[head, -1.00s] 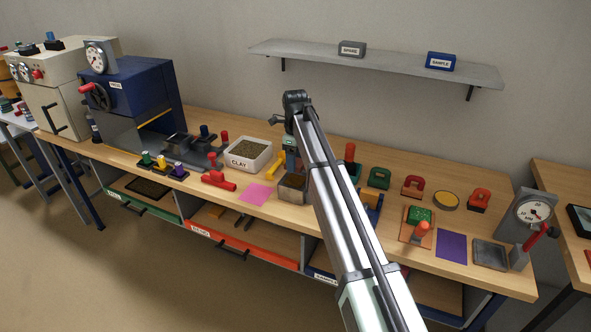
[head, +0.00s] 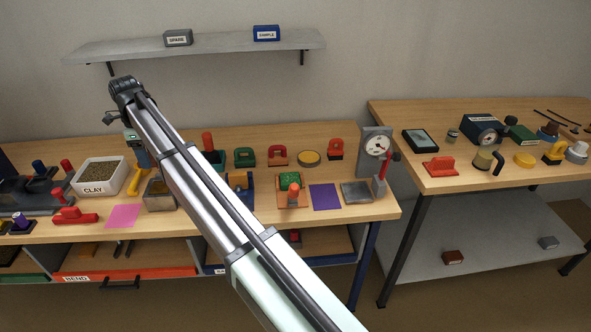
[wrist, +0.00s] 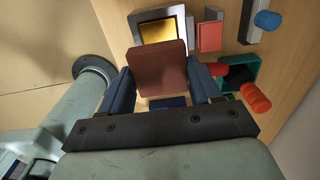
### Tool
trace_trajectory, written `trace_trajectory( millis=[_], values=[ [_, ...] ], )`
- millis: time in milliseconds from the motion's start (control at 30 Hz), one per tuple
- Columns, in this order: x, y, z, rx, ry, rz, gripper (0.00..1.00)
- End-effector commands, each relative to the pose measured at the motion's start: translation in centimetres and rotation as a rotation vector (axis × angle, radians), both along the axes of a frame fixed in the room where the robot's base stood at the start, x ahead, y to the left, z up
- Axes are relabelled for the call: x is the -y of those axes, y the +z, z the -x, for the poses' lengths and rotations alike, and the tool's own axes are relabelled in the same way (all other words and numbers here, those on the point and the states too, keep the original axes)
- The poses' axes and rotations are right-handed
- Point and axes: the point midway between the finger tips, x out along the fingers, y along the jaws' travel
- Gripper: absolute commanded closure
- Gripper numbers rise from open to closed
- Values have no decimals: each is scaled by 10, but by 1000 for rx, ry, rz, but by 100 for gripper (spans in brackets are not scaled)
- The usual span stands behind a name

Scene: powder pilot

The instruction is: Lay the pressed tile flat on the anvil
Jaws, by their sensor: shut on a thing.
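In the wrist view, the flat, square reddish-brown tile (wrist: 158,66) is held between the two blue fingers of my gripper (wrist: 160,80). In the head view, my gripper (head: 139,153) hangs below the far end of my arm, above the bench near the clay bin; the tile cannot be made out there. A flat grey plate (head: 357,192) lies at the foot of the dial gauge stand (head: 375,152) at the bench's right end. It looks like the anvil, with nothing on it, well to the right of my gripper.
The clay bin (head: 100,176), a metal box (head: 159,197) and a green block with an orange-red handle (head: 207,150) stand around my gripper. A purple sheet (head: 325,197) and a green-topped orange board (head: 290,188) lie left of the grey plate. A second table (head: 480,175) stands right, across a gap.

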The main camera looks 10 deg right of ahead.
Motion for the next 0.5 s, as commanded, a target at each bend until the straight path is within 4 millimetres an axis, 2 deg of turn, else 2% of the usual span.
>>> trace_trajectory(
  millis=[133, 233, 367, 500],
  values=[
    [14, 1, -5, 0, -2, 0, 70],
    [37, 2, -12, 0, -4, 0, 70],
    [84, 4, -26, 1, -6, 0, 70],
    [142, 7, -40, 1, -6, -1, 70]
  ],
)
